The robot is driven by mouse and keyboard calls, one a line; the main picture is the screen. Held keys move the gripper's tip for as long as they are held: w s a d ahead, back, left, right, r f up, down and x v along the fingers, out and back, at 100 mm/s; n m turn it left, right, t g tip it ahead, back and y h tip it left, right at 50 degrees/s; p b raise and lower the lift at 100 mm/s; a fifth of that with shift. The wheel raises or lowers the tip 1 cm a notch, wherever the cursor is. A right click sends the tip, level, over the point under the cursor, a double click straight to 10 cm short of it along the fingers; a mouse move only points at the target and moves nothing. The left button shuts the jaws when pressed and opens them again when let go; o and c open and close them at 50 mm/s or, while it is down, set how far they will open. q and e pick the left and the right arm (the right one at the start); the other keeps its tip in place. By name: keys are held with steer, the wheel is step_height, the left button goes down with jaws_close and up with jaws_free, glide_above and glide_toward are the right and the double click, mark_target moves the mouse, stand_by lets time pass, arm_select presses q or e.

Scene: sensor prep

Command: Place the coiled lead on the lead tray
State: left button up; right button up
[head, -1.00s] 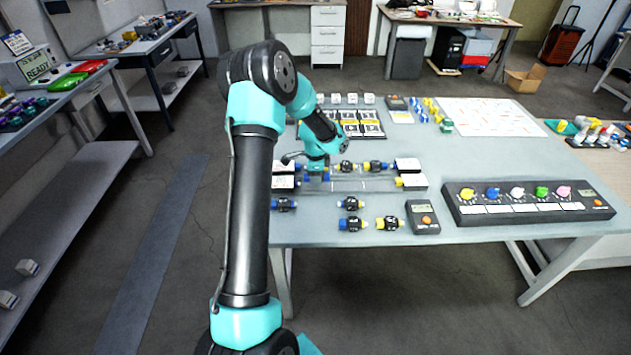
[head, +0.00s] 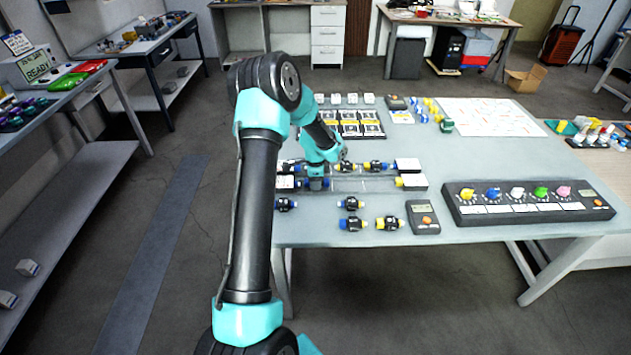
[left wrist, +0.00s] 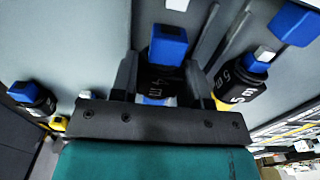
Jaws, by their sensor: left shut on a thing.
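My left gripper (head: 317,178) is over the left part of a rail fixture (head: 364,184) on the table. In the left wrist view the gripper (left wrist: 168,85) is shut on a black sensor (left wrist: 160,82) with a blue cap, its lower part hidden by the gripper. Another black sensor with a blue end (left wrist: 240,82) is just right of the fingers, apart from them. I cannot pick out a coiled lead or a lead tray with certainty in either view. My right gripper is not in view.
Loose black sensors (head: 351,224) with blue or yellow ends lie in front of the fixture. A handheld meter (head: 422,217) and a box with coloured knobs (head: 528,203) are to the right. Black cards (head: 358,124) and a white sheet (head: 490,117) lie behind.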

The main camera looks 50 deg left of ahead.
arm_select(q)
steer(key=shift+f, duration=0.1)
steer(key=o, duration=1)
steer(key=shift+c, duration=0.2)
step_height(320, 180, up, 12)
stand_by(0.3)
